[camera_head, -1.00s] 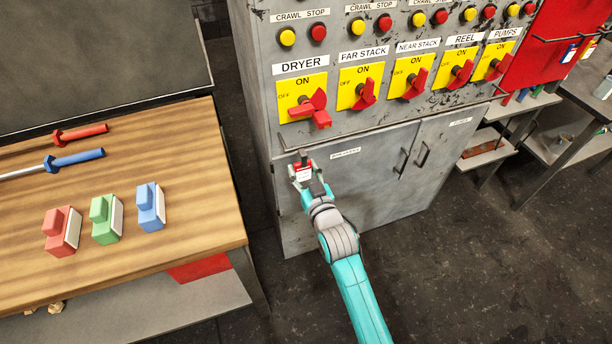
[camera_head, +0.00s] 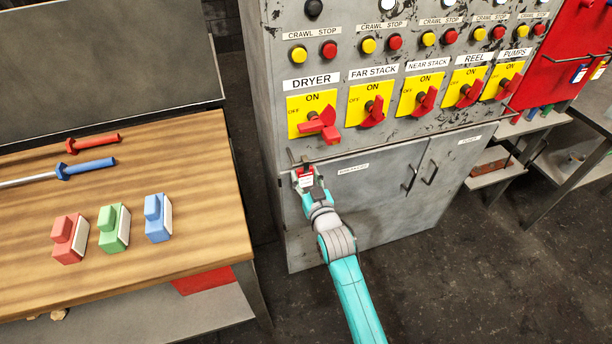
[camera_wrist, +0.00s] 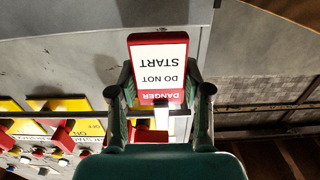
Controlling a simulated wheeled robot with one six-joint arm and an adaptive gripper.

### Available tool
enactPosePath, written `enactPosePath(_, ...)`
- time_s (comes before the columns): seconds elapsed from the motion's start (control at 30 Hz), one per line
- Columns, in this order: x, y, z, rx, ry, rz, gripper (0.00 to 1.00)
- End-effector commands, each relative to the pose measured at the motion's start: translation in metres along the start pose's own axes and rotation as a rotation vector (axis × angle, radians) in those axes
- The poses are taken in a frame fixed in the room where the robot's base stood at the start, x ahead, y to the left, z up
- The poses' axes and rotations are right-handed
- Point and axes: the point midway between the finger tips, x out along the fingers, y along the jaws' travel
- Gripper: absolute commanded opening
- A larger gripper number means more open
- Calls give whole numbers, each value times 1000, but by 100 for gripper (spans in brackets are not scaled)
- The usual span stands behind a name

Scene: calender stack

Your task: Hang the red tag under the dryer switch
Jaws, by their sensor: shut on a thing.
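The red tag (camera_head: 305,179) is held in my gripper (camera_head: 308,180), in front of the grey cabinet, just below the left end of the rail under the switches. In the wrist view the tag (camera_wrist: 158,68) appears upside down, with a white face reading DANGER DO NOT START. The gripper's fingers (camera_wrist: 160,100) are shut on its sides. The dryer switch (camera_head: 318,124) is a red handle on a yellow plate under the DRYER label, above the tag and slightly right. Whether the tag touches the rail cannot be told.
The rail (camera_head: 400,138) runs along the cabinet below the switches. Other red switches stand to the right. A wooden bench (camera_head: 190,190) at left holds red, green and blue blocks and two handled tools. Dark floor (camera_head: 450,270) is clear at right.

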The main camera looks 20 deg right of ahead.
Motion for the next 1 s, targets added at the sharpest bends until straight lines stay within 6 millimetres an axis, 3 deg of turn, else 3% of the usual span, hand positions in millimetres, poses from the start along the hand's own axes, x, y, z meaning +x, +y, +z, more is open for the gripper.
enactPosePath(0.27, 0, 0, 0, 0, 1, 0, 14)
enactPosePath(0.3, 0, 0, 0, 0, 1, 0, 53)
enactPosePath(0.4, 0, 0, 0, 0, 1, 0, 77)
enactPosePath(0.77, -2, 0, 1, 0, 0, 0, 77)
enactPosePath(1.0, -28, 0, 2, 0, -1, 0, 77)
